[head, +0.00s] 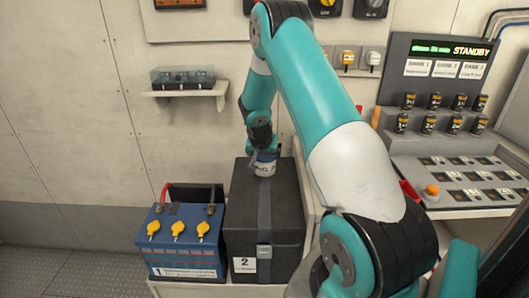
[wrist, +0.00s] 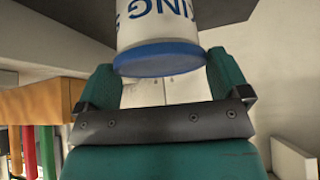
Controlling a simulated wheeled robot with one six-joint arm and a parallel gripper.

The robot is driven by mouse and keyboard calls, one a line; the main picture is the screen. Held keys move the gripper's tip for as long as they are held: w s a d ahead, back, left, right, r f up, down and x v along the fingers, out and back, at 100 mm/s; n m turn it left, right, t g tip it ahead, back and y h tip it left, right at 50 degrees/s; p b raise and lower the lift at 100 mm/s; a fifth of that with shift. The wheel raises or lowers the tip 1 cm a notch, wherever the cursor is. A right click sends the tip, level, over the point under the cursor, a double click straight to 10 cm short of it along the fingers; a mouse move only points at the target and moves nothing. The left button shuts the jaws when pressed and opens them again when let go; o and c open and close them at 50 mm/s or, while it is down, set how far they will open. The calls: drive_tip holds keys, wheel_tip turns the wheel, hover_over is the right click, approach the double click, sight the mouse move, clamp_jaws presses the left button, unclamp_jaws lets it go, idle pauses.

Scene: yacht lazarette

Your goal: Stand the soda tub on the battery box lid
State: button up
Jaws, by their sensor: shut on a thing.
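The gripper hides the tub's upper part in the head view. A strap runs over the box, which bears a "2" label.
A blue battery (head: 185,245) with yellow caps and a red cable stands left of the box. A small wall shelf (head: 185,92) holds a clear case. A control console (head: 450,165) with switches is at the right.

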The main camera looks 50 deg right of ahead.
drive_tip(key=o, duration=0.8)
drive_tip(key=shift+f, duration=0.1)
